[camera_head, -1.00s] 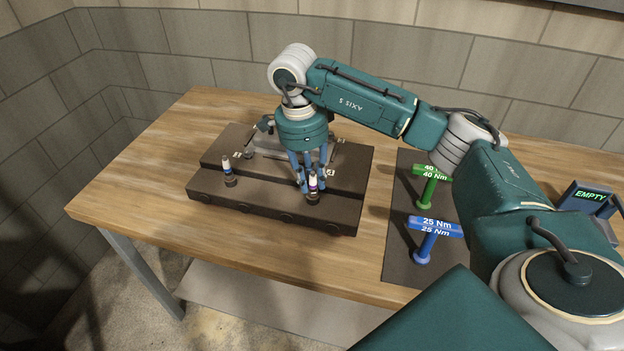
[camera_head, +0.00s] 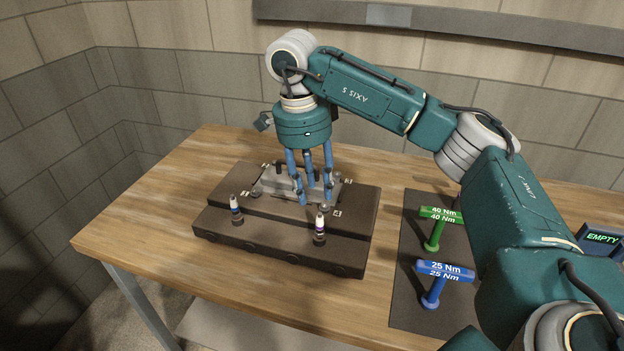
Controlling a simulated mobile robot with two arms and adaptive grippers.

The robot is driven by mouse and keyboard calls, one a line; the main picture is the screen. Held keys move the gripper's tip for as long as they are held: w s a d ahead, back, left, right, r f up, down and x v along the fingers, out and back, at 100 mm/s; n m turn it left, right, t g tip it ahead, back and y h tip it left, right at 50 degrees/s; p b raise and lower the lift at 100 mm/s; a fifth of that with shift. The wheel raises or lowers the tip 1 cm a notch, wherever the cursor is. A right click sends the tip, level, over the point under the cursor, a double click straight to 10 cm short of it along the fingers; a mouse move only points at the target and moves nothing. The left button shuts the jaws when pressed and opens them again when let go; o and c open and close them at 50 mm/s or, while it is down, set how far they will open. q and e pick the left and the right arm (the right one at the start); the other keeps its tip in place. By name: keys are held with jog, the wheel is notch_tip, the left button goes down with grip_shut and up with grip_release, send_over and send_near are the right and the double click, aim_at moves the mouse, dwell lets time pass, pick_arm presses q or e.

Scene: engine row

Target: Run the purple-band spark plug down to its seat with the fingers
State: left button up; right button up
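The purple-band spark plug (camera_head: 320,224), white on top with a dark base, stands upright at the front right of the dark engine block (camera_head: 278,250), near the label 3. My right gripper (camera_head: 315,201) points down above the block, slightly behind and above this plug. Its blue fingers are spread and hold nothing, and the plug shows clear in front of them. How deep the plug's thread sits is hidden. My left gripper is out of view.
A blue-band plug (camera_head: 236,208) stands at the front left of the block. A green 40 Nm T-handle (camera_head: 437,229) and a blue 25 Nm one (camera_head: 439,284) stand on a dark mat (camera_head: 408,315). A display reading EMPTY (camera_head: 601,239) is at right. The wooden table is bare at left.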

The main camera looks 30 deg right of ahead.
aim_at(320, 215)
jog(key=shift+r, duration=0.75)
jog(key=shift+c, duration=0.2)
jog(key=shift+s+d+m+t+y+p, duration=0.5)
jog(key=shift+s+d+y+p, duration=0.15)
jog(key=shift+s, duration=0.15)
jog(key=f+p, duration=0.1)
jog(key=f, duration=0.2)
jog(key=f+p, duration=0.1)
jog(key=f, duration=0.2)
jog(key=f+p, duration=0.1)
jog(key=f, duration=0.2)
jog(key=shift+w, duration=0.25)
jog(key=shift+w+f, duration=0.1)
jog(key=shift+f, duration=0.6)
grip_shut()
